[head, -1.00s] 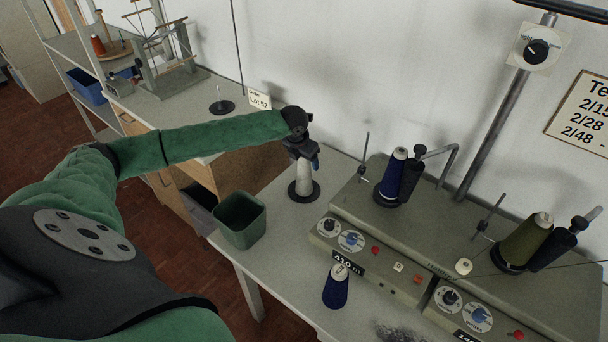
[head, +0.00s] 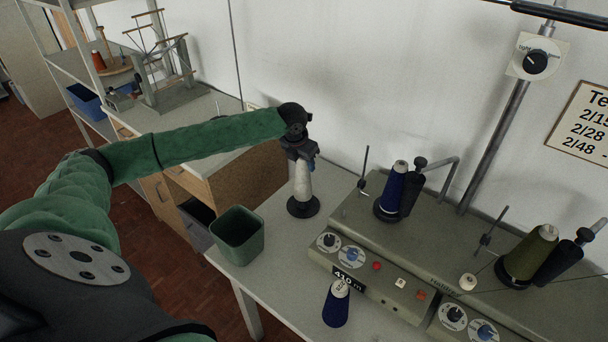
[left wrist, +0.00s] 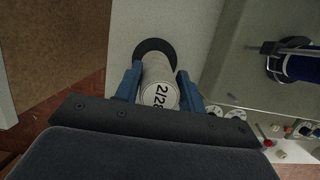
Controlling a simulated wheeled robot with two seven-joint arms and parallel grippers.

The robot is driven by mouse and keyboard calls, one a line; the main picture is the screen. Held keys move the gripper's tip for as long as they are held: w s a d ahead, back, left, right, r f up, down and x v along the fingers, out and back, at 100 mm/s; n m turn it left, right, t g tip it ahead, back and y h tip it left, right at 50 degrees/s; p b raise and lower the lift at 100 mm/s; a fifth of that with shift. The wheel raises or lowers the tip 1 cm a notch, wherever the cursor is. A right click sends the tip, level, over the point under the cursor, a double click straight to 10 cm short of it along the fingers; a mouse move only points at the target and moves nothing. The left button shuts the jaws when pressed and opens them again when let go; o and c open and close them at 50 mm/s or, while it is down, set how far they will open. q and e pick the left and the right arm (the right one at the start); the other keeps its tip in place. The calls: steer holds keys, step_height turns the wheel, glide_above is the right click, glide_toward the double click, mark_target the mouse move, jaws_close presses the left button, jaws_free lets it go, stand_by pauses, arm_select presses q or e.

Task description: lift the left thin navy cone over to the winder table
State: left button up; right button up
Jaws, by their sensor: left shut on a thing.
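My left gripper (head: 302,164) is shut on the upper part of a pale grey cone (head: 303,186), pointing down from above. In the left wrist view the pale cone (left wrist: 158,78) sits between the blue fingers (left wrist: 156,90), with a "2/28" label on its top. A black disc (head: 297,210) is under the cone on the winder table (head: 285,275). A thin navy cone (head: 336,307) stands near the front of this table, apart from the gripper. Another navy cone (head: 389,192) is on the winder (head: 440,235). My right gripper is not in view.
A green bin (head: 238,240) stands at the table's left edge, close to the pale cone. An olive cone (head: 527,258) is on the winder's right part. A shelf unit with a wooden reel frame (head: 167,75) stands at the back left.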

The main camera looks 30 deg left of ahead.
arm_select(q)
step_height(320, 180, up, 4)
steer(key=shift+r+b, duration=0.25)
steer(key=shift+b, duration=0.3)
steer(key=shift+r+p, duration=0.45)
steer(key=shift+r, duration=0.3)
step_height(320, 180, up, 3)
steer(key=p, duration=0.3)
steer(key=shift+f, duration=0.2)
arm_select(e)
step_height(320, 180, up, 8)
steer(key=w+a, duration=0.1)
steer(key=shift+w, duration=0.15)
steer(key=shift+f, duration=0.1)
